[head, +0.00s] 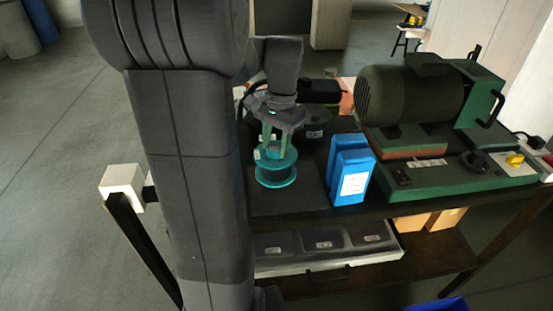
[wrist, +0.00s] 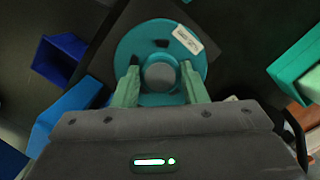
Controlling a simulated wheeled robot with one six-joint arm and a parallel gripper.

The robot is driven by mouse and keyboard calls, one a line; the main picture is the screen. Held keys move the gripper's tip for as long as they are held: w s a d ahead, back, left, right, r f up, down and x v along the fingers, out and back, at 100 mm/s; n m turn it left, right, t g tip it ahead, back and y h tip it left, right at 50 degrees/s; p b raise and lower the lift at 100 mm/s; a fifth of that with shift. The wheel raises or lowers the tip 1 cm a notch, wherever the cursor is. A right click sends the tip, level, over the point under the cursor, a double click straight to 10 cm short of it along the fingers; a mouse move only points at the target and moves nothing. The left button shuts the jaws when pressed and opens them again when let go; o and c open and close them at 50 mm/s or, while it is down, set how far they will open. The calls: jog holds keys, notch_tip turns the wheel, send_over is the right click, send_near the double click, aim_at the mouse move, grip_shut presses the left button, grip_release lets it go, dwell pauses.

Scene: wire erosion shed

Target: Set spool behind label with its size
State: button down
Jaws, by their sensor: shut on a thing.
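A teal spool (head: 276,178) with two round flanges is below my gripper (head: 272,150) in the head view. My gripper's green fingers are shut on the spool's upper part; in the wrist view the spool (wrist: 135,45) lies between the fingertips (wrist: 160,82). A white printed label (wrist: 187,40) is on its top flange, too small to read. I cannot tell whether the spool touches the dark table top. Below the table, a grey drawer (head: 290,268) has several dark compartments with small white labels, such as the middle label (head: 323,245); their print is unreadable.
Two blue boxes (head: 350,175) stand just right of the spool. A large green-based motor machine (head: 415,95) fills the table's right side. Dark round objects (head: 317,122) lie behind my gripper. Cardboard boxes (head: 443,219) sit on the lower shelf. My arm hides the table's left part.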

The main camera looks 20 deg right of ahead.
aim_at(276, 159)
jog(key=shift+f, duration=2.35)
jog(key=shift+f, duration=0.15)
jog(key=c, duration=0.9)
grip_release()
jog(key=shift+o, duration=0.2)
